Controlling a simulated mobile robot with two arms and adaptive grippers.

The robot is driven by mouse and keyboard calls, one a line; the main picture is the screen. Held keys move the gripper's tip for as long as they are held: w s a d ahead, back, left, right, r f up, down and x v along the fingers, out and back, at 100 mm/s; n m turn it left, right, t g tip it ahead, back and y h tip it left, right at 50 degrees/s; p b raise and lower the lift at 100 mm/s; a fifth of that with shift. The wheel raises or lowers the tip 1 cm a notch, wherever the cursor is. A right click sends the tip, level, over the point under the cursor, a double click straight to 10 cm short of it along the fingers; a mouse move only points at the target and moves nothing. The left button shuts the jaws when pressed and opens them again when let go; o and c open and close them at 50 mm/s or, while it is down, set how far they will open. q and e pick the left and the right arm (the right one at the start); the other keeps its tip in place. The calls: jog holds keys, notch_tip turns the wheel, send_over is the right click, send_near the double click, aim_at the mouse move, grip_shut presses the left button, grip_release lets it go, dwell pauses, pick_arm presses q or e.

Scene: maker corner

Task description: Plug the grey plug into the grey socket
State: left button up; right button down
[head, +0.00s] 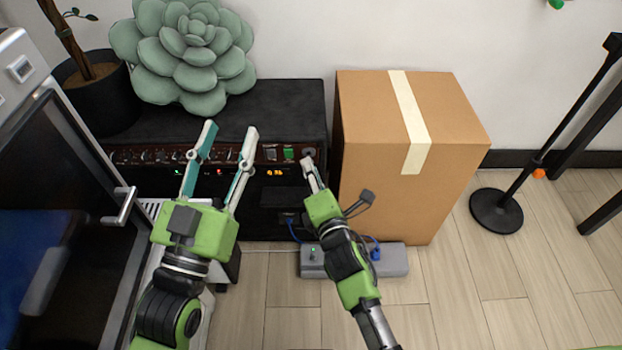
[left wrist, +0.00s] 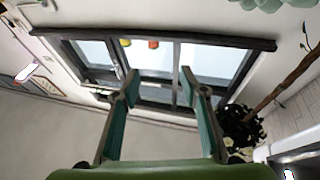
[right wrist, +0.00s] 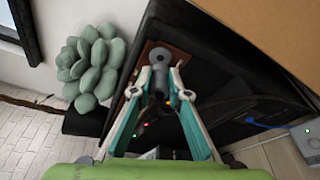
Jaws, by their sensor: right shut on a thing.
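The grey socket (right wrist: 160,58) is a round grey ring on a brown panel at the front of the black amplifier; in the head view (head: 309,153) it is at the panel's right end. My right gripper (right wrist: 161,90) is shut on a small dark grey piece, which looks like the grey plug (right wrist: 160,83). The fingers largely hide it. The plug's tip points at the socket and is very close to it; I cannot tell whether it is inside. My left gripper (head: 230,134) is open and empty above the amplifier's front, left of the right gripper.
The black amplifier (head: 280,105) carries a green succulent (head: 190,50). A cardboard box (head: 385,190) stands close on its right. A grey power strip (head: 392,262) with a blue cable lies on the floor in front. A dark-fronted machine (head: 60,190) stands at left.

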pick_arm(q)
jog(key=shift+s+r+t+h, duration=0.2)
jog(key=shift+r+t, duration=0.1)
jog(key=shift+r, duration=0.25)
jog(key=shift+s+r+t+h, duration=0.2)
jog(key=shift+r+t, duration=0.1)
jog(key=shift+r, duration=0.25)
pick_arm(e)
jog(key=shift+w, duration=0.85)
pick_arm(q)
jog(key=shift+w+f, duration=0.1)
jog(key=shift+f, duration=0.05)
pick_arm(e)
jog(key=shift+r, duration=0.1)
pick_arm(q)
jog(key=f+g, duration=0.1)
jog(key=w+f, duration=0.1)
jog(key=f, duration=0.1)
jog(key=shift+g+y, duration=0.4)
pick_arm(e)
jog(key=shift+d, duration=0.1)
pick_arm(q)
jog(key=shift+w+f, duration=0.1)
jog(key=shift+f, duration=0.05)
pick_arm(e)
jog(key=shift+p, duration=0.3)
pick_arm(q)
jog(key=shift+w+a+f+g, duration=0.1)
jog(key=shift+f+g, duration=0.4)
jog(key=shift+f, duration=0.3)
